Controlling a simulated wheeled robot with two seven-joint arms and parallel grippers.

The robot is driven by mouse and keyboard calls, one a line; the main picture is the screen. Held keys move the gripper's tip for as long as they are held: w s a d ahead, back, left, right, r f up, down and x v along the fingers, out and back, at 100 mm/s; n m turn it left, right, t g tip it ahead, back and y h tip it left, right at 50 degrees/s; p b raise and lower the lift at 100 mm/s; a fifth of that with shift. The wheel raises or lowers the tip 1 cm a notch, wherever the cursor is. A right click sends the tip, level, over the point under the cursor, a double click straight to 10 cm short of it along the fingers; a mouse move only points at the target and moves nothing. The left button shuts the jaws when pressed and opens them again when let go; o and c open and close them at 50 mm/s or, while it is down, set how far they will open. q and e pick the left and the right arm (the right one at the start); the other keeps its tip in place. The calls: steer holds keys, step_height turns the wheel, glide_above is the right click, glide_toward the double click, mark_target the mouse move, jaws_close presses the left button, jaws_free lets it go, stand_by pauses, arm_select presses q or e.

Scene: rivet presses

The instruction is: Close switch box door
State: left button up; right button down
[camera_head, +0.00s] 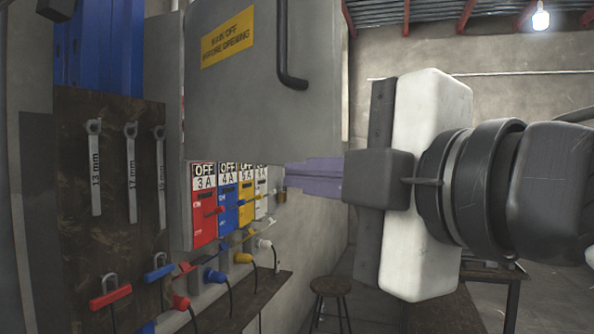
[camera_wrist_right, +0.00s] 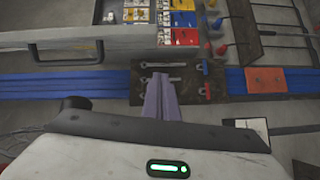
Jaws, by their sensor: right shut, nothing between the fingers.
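The grey switch box door (camera_head: 262,110) stands open in the head view, with a yellow label (camera_head: 228,37) and a dark handle (camera_head: 287,50). Below its lower edge show coloured switches, including a red one (camera_head: 204,219) and a blue one (camera_head: 229,209), marked OFF. My right gripper (camera_head: 288,176) has its purple fingers together, empty, just below the door's lower right part; contact cannot be told. In the right wrist view the closed fingers (camera_wrist_right: 160,82) point up the picture, and the door (camera_wrist_right: 100,42) with its handle (camera_wrist_right: 65,54) lies to the upper left. My left gripper is not in view.
A dark tool board (camera_head: 112,185) with hanging wrenches is left of the box. Coloured plugs and cables, such as a yellow plug (camera_head: 242,258), sit below the switches. A round stool (camera_head: 331,287) stands on the floor behind. The space right of the door holds my right arm.

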mark_target(298, 153)
steer(key=shift+n+t+h, duration=0.3)
steer(key=shift+n+t, duration=0.1)
steer(key=shift+n, duration=0.2)
steer(key=w, duration=0.2)
steer(key=w+a+r+p, duration=0.1)
steer(key=w, duration=0.2)
steer(key=w+a+r+p, duration=0.1)
steer(key=w, duration=0.2)
steer(key=shift+w, duration=0.1)
steer(key=shift+w+d, duration=0.3)
steer(key=shift+d, duration=0.1)
